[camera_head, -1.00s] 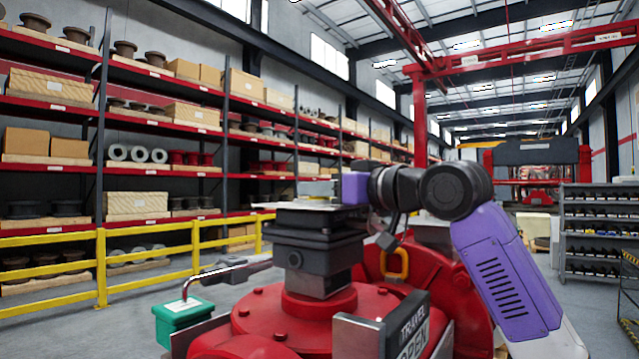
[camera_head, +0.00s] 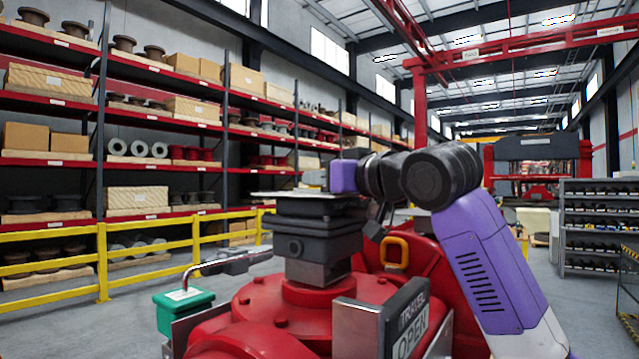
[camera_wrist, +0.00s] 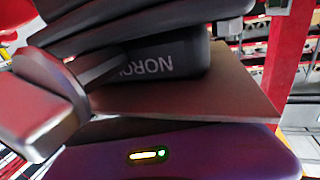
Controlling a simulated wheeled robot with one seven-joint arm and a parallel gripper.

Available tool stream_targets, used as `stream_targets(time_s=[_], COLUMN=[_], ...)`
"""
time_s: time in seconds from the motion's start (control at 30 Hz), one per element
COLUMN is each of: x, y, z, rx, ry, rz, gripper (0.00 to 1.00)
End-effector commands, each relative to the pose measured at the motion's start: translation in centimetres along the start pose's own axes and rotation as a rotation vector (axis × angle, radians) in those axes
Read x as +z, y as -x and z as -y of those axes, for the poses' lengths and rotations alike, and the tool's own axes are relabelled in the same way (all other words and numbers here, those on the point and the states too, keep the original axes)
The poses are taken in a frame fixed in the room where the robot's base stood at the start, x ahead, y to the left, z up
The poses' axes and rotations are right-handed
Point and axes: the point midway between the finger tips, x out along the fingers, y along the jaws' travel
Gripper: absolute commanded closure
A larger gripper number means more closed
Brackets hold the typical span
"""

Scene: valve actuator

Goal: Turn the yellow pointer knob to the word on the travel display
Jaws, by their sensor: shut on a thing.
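The travel display (camera_head: 412,328) stands on the red valve body (camera_head: 283,318) at the lower middle and reads OPEN under TRAVEL. A dark grey actuator box (camera_head: 318,243) rises from the red body. My purple wrist (camera_head: 343,177) is just above and beside the top of this box. My gripper (camera_wrist: 55,105) shows as dark fingers and a metal tip in the wrist view, close beside a flat brownish plate (camera_wrist: 180,97). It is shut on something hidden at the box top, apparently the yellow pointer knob. The knob itself and its pointing direction are not visible.
A yellow-orange loop (camera_head: 397,252) stands on the red body behind the box. A green box (camera_head: 184,308) and a bent metal handle (camera_head: 230,264) are at left. A yellow railing (camera_head: 150,250) and shelves lie beyond. The grey floor at left is clear.

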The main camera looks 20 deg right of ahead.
Motion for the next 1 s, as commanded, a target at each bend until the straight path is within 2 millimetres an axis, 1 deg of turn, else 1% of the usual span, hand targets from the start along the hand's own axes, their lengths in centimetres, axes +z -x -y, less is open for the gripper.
stream_targets(time_s=[0.03, 0.33, 0.5, 0.77, 0.8, 0.87, 0.9, 1.0], x=[0.16, 0.0, -0.11, -0.15, -0.15, -0.14, -0.13, -0.11], y=[-0.07, -0.04, 0.05, 0.07, 0.07, 0.07, 0.07, 0.06], z=[0.36, 0.22, 0.08, 0.03, 0.03, 0.02, 0.02, 0.02], rx=[0.024, 0.189, 0.22, 0.221, 0.221, 0.221, 0.221, 0.221], ry=[0.003, 0.0, -0.002, -0.003, -0.003, -0.003, -0.003, -0.003], rz=[-0.002, -0.003, -0.005, -0.005, -0.005, -0.004, -0.004, -0.004], gripper=[1.0, 1.0, 1.0, 1.0, 0.81, 0.7, 0.65, 0.65])
